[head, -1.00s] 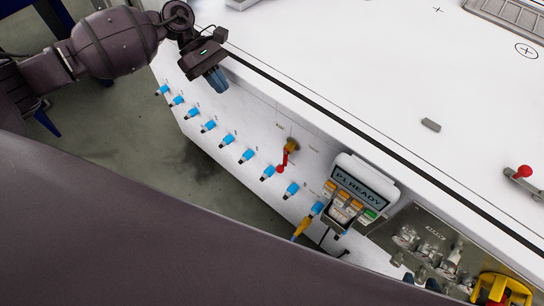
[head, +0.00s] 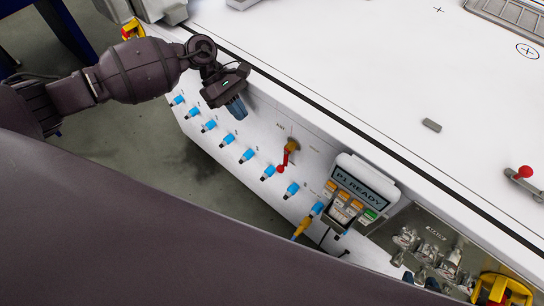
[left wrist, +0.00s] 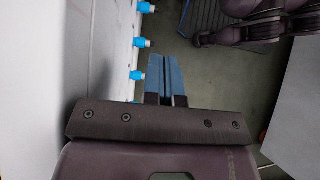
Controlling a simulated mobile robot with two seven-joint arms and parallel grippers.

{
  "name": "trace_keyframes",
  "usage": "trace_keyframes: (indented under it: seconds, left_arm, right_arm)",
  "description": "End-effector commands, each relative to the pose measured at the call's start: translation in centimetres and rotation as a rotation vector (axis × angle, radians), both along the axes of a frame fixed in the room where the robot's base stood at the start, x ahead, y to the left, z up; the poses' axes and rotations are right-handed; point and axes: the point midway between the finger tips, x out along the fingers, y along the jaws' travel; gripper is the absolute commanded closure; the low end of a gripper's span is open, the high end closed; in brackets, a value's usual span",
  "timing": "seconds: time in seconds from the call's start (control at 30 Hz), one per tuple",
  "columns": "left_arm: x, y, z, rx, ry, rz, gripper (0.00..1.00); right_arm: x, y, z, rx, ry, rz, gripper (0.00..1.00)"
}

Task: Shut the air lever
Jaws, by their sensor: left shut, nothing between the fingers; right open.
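The air lever (head: 286,156) is a red handle on a brass fitting, on the front panel of the white machine in the head view. Its handle points down and slightly left from the fitting, with a red knob at its lower end. My left gripper (head: 236,108) is shut and empty, in front of the panel, up and to the left of the lever and apart from it. In the left wrist view its blue fingers (left wrist: 165,75) are together beside the panel. The lever is not seen in the left wrist view. My right gripper is not in view.
Several blue fittings (head: 227,139) run in a row along the panel below the lever. A display reading P1 READY (head: 361,187) with coloured buttons sits right of it. The white machine top (head: 350,60) holds a small grey block (head: 432,125) and a red-knobbed part (head: 524,172).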

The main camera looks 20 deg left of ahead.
Motion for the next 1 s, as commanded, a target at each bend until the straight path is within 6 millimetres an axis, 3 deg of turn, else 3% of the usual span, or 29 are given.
trace_keyframes:
  seconds: [0.63, 1.0]
  left_arm:
    - [-2.7, -7.3, -8.6, -0.002, 0.004, -0.001, 1.00]
    - [-3.7, -10.2, -10.9, -0.001, 0.001, -0.001, 1.00]
  right_arm:
    - [-0.2, -0.1, -0.6, -0.003, 0.010, 0.002, 0.57]
    - [0.0, 0.1, -0.4, 0.004, 0.004, -0.003, 0.57]
